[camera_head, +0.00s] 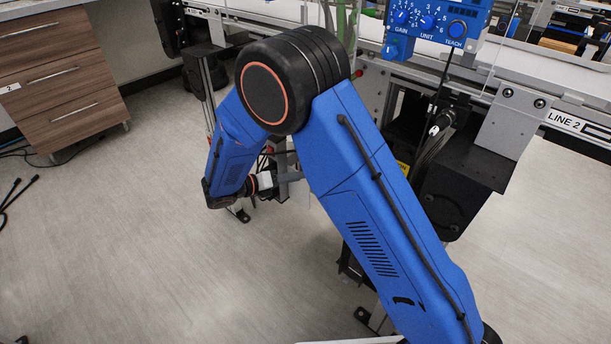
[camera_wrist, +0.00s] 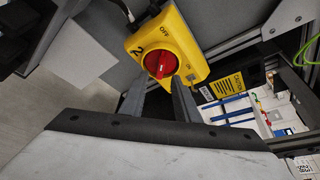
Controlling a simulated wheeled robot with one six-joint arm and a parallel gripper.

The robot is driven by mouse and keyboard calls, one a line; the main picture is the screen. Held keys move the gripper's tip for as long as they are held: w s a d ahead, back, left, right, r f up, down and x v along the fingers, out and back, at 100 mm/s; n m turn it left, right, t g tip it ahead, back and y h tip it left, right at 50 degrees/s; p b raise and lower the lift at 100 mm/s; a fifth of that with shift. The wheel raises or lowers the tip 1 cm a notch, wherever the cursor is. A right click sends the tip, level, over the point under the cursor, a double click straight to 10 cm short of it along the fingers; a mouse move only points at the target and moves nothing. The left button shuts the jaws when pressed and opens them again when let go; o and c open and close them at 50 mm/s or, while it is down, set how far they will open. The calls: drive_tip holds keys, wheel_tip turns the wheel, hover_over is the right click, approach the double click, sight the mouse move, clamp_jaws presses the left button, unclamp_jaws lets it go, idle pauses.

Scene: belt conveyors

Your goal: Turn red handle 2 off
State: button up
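Red handle 2 (camera_wrist: 160,63) is a round red rotary knob on a yellow switch box (camera_wrist: 188,40) in the wrist view. The box bears a black "2" and the word "OFF", and appears tilted in the picture. My gripper (camera_wrist: 158,88) is open, its two dark fingers apart just below the knob in the picture. The fingertips lie close to the knob's lower edge; I cannot tell whether they touch it.
A yellow warning label (camera_wrist: 226,88) and an open compartment with blue and white parts lie right of the switch box. In the head view, a blue control box (camera_head: 428,22) stands above the conveyor marked LINE 2.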

drive_tip(key=v, duration=1.2)
